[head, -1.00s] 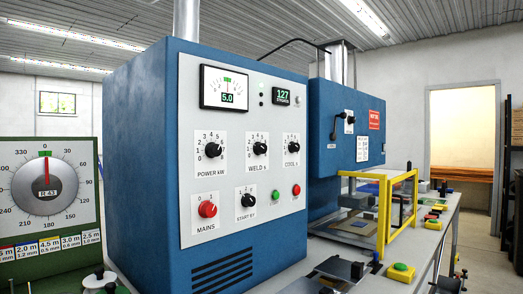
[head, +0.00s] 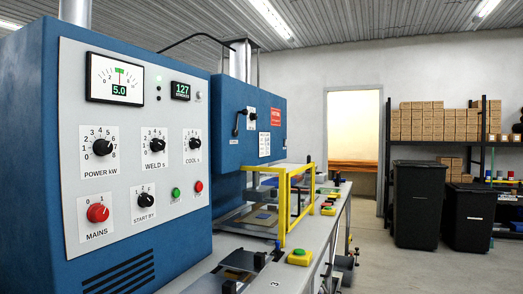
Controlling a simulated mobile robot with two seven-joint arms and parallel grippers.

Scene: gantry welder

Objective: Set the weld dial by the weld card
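The weld dial (head: 157,145) is a black knob on a white scale plate labelled WELD s. It sits in the upper row of the white control panel (head: 105,220) on the blue cabinet, between the POWER kW and COOL dials. Its pointer setting is too small to read. A small white card (head: 264,144) with unreadable print is on the blue press head (head: 232,130) behind; I cannot tell whether it is the weld card. Neither of my grippers shows in the head view.
The red MAINS knob (head: 98,212) and the START BY knob (head: 145,197) are below. A yellow-framed guard (head: 283,205) and a green button on a yellow box (head: 299,257) stand on the bench. Black bins (head: 416,200) stand at the right; the floor before them is clear.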

